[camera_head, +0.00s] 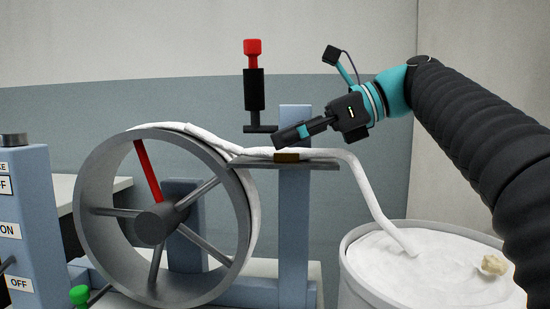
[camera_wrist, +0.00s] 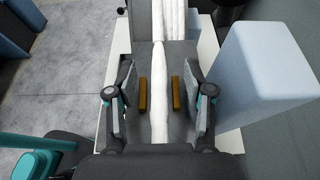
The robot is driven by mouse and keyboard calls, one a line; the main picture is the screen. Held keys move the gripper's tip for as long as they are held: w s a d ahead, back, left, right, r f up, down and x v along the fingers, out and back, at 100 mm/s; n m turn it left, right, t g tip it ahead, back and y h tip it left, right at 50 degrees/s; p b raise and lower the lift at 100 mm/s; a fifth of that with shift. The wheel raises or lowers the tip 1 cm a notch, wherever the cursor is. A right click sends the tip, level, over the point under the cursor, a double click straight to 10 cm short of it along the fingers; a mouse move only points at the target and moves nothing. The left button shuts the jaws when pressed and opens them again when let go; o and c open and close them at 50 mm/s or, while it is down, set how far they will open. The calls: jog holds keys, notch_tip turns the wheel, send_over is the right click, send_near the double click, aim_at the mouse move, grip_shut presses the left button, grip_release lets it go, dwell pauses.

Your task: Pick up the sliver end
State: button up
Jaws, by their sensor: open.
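A white sliver (camera_head: 368,190) rises from the can at the lower right, bends over a small grey plate (camera_head: 270,164) and runs left to the big grey wheel (camera_head: 92,225). In the wrist view the sliver (camera_wrist: 159,95) lies lengthwise between two brown blocks (camera_wrist: 142,95) and narrows at its far part, near other white strands; I cannot tell for certain where its end is. My gripper (camera_wrist: 160,85) is open, its fingers on either side of the sliver and blocks, apart from the sliver. In the head view my gripper (camera_head: 290,135) is just above the plate.
The round can (camera_head: 355,283) holds white fibre with a cream lump (camera_head: 494,265) on top. A blue-grey post (camera_head: 294,210) stands by the plate; it seems close right of my gripper in the wrist view (camera_wrist: 262,75). A red-topped black fixture (camera_head: 253,85) is behind. A control box (camera_head: 25,215) is left.

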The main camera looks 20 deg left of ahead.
aim_at(265, 152)
jog(key=shift+b+x, duration=0.65)
jog(key=shift+x, duration=1.7)
jog(key=shift+s, duration=0.1)
grip_shut()
